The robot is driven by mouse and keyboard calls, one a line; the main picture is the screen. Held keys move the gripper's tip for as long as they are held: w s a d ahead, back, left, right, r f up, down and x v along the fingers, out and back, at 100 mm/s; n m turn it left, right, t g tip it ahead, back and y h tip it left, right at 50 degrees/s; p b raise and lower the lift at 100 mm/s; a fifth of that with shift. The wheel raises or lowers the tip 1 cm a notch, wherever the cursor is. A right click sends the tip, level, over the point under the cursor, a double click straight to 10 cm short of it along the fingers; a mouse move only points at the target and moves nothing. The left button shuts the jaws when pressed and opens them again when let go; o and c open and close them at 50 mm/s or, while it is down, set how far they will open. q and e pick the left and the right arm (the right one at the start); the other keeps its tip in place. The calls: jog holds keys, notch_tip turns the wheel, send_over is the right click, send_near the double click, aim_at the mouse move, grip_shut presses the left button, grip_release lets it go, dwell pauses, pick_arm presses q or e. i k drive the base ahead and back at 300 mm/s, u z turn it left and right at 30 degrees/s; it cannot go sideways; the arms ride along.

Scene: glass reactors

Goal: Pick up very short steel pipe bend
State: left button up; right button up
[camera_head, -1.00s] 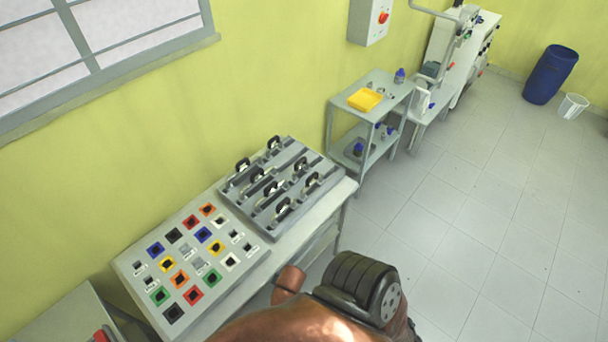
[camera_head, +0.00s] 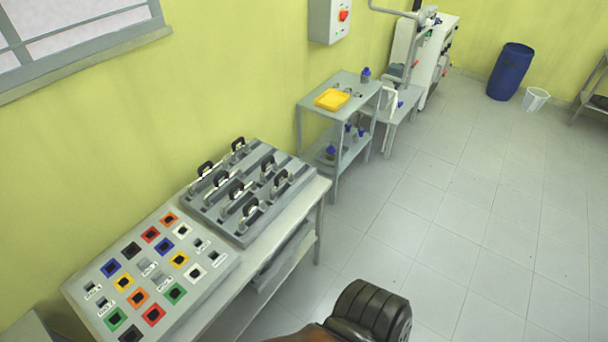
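I cannot make out a very short steel pipe bend for certain. Small metal pieces (camera_head: 349,92) lie beside the yellow tray on the top shelf of a grey trolley, too small to identify. A grey rack (camera_head: 240,225) with several black-handled metal parts sits on the long table. Neither gripper shows. Only a black ribbed part and a copper-coloured part of my own arm show at the bottom edge.
The long table (camera_head: 309,197) also bears a board (camera_head: 78,290) of coloured square sockets. The trolley (camera_head: 313,106) holds a yellow tray (camera_head: 332,99) and blue-capped bottles. A blue drum (camera_head: 510,72) and white bin (camera_head: 535,99) stand far right. Tiled floor (camera_head: 450,220) is clear.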

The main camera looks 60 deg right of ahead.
aim_at(262, 181)
jog(key=u, duration=0.1)
jog(key=k, duration=0.25)
jog(key=z, duration=1.45)
jog(key=i, duration=0.85)
jog(key=z, duration=0.3)
